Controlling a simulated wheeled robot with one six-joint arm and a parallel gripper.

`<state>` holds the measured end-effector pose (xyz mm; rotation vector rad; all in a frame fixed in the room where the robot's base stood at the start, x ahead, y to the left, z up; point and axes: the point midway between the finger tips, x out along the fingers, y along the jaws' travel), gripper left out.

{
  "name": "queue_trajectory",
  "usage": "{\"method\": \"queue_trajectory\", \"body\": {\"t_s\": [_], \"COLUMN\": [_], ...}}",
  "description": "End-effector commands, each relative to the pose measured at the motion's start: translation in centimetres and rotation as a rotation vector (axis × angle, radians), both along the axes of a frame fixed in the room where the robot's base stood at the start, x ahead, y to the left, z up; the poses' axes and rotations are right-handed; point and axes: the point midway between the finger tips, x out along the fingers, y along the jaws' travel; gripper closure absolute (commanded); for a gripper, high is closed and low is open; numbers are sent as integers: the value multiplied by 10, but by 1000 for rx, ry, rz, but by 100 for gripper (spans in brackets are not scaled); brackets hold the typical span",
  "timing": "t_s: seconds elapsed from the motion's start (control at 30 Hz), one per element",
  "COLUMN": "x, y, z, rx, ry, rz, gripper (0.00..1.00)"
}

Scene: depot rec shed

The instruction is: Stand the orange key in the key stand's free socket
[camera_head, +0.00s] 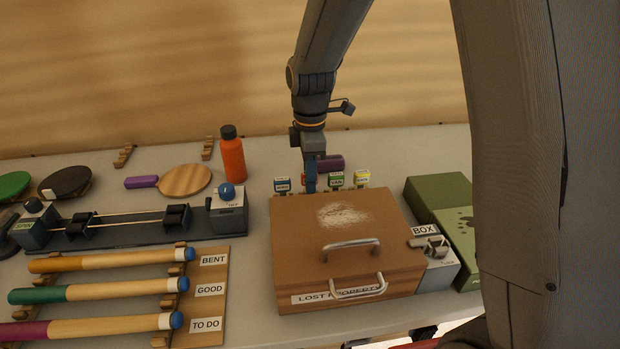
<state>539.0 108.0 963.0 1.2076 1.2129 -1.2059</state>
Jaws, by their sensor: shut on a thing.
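My gripper (311,184) points down behind the brown lost property box and is shut. A sliver of the orange key (303,179) shows at the gripper's left side, between the blue and green keys; the rest is covered by my fingers. A blue key (282,185), a green key (336,180) and a yellow key (361,178) stand upright in a row beside it. The key stand and its sockets are hidden behind the box, so I cannot tell whether the orange key's lower end is in a socket.
The wooden lost property box (290,240) blocks the view in front. A grey box (439,273) and green case (437,190) stand right. An orange bottle (232,158) stands left, and a purple cylinder (331,163) lies behind. Cues (110,290) lie front left.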

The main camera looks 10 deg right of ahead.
Motion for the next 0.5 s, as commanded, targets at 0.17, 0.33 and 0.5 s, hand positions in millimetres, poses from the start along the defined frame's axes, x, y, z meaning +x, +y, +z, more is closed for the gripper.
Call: {"method": "queue_trajectory", "body": {"t_s": [0.17,0.33,0.5], "x": [0,0,0], "y": [0,0,0], "z": [-1,-4,-7], "rx": [0,0,0], "ry": [0,0,0], "rz": [0,0,0], "gripper": [100,100,100]}}
